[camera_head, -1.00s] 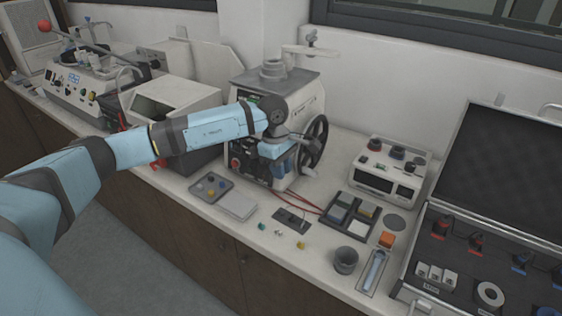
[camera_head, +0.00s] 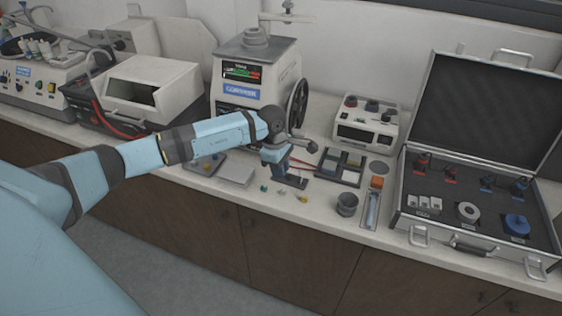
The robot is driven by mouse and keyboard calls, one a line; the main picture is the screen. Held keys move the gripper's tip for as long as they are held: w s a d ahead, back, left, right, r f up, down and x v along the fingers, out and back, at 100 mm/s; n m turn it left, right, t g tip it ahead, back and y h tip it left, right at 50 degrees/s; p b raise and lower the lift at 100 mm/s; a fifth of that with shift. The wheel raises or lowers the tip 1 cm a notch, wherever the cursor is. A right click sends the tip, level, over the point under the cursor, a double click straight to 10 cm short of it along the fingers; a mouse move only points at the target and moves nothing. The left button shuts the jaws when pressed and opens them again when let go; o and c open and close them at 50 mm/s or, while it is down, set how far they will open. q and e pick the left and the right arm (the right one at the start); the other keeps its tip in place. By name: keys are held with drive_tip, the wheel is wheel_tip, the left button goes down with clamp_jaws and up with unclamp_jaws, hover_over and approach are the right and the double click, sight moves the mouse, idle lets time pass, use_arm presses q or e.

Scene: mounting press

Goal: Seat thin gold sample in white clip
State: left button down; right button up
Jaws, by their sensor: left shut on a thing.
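My left gripper (camera_head: 279,174) points down over a small dark plate (camera_head: 296,183) on the bench. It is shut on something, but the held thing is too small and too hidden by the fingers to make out. I cannot tell whether the fingers touch the plate. A small yellow-gold piece (camera_head: 302,198) and a small white piece (camera_head: 283,192) lie on the bench just in front of the plate. I cannot tell for certain which thing is the thin gold sample or the white clip. My right gripper is not in view.
A press machine (camera_head: 240,85) with a handwheel stands behind the gripper. A dark compartment tray (camera_head: 325,174), a grey cup (camera_head: 347,204) and an open case (camera_head: 400,195) lie to the right. A flat grey pad (camera_head: 236,171) lies to the left.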

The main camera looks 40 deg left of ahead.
sight(282, 193)
use_arm(q)
drive_tip(key=shift+d+f, duration=0.1)
drive_tip(key=shift+f, duration=0.15)
drive_tip(key=shift+f+b, duration=0.4)
drive_tip(key=shift+f, duration=0.35)
wheel_tip(282, 193, down, 2)
drive_tip(key=shift+f+b, duration=0.15)
drive_tip(key=shift+b, duration=0.35)
drive_tip(key=shift+f+b, duration=0.65)
drive_tip(key=shift+f+b, duration=0.1)
drive_tip(key=shift+b, duration=0.35)
drive_tip(key=shift+f+b, duration=0.6)
drive_tip(key=shift+b, duration=0.15)
idle(0.7)
idle(0.3)
